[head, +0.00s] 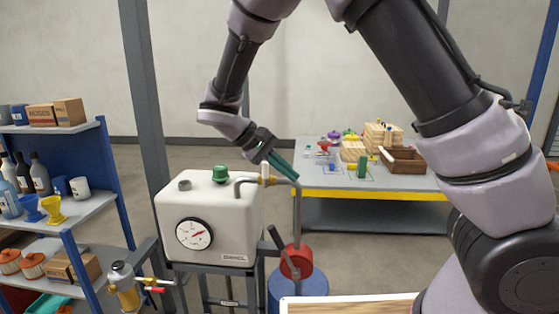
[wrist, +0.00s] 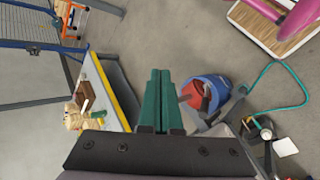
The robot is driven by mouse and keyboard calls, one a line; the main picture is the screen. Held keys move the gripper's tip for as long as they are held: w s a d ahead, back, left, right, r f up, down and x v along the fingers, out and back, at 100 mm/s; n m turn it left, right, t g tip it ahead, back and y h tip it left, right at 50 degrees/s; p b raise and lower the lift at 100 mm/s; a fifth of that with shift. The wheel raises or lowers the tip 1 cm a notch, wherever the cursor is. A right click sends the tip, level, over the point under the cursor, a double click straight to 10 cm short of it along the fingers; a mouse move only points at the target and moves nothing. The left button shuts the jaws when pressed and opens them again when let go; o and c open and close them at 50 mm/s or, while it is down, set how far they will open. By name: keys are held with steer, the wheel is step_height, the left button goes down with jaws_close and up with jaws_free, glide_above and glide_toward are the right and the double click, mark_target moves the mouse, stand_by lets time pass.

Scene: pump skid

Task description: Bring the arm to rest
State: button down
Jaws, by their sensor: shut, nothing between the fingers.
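My arm reaches up and over from the right in the head view and bends down at the wrist. My gripper (head: 284,168) has green fingers and hangs above the pipe at the right side of the white tank. Its fingers lie together with nothing between them, as the wrist view also shows (wrist: 161,76). In the head view the fingertips overlap the curved grey pipe (head: 298,210); I cannot tell whether they touch it.
The white tank (head: 225,215) has a gauge and a green cap (head: 220,173). A shelf (head: 90,212) stands left. A workbench (head: 415,195) stands behind. Open floor lies between.

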steer(key=s+d+r+m+g+y, duration=0.1)
steer(key=s+d+r+m+y, duration=0.2)
steer(key=d+r+m+y, duration=0.7)
steer(key=s+d+r+t, duration=0.6)
steer(key=s+d+r, duration=0.2)
steer(key=d, duration=0.4)
steer(key=shift+s+d+r+t+y, duration=0.25)
steer(key=shift+r+t+y, duration=0.15)
steer(key=shift+r, duration=0.1)
